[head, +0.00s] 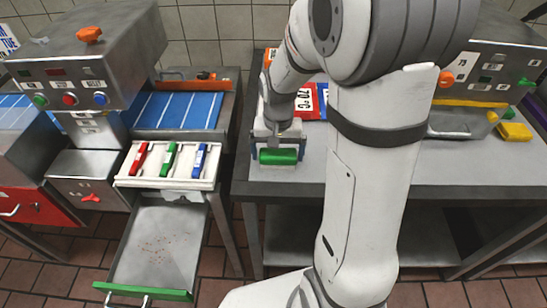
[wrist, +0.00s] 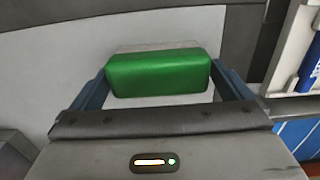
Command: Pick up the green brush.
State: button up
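The green brush (wrist: 158,74) lies between the two blue fingers of my gripper (wrist: 160,80) in the wrist view. Its long side spans the room between them, with one finger at each end. A pale grey strip shows along its far edge. In the head view the brush (head: 278,157) is under my gripper (head: 278,149), near the front edge of the right table (head: 330,180). The fingers are wide apart and very close to the brush's ends. I cannot tell whether they press on it, or whether the brush rests on the table.
Left of the table, a white rack (head: 128,181) holds red, green and blue pieces above a metal tray (head: 160,240). Red and blue signs (head: 306,100) stand behind my gripper. A yellow sponge-like block (head: 515,131) lies at the far right. My arm hides the table's middle.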

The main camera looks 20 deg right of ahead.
aim_at(277, 152)
jog(key=c, duration=0.7)
jog(key=shift+o, duration=0.2)
jog(key=shift+r, duration=0.1)
notch_tip(277, 152, up, 10)
jog(key=shift+f, duration=0.1)
jog(key=o, duration=0.4)
jog(key=c, duration=0.3)
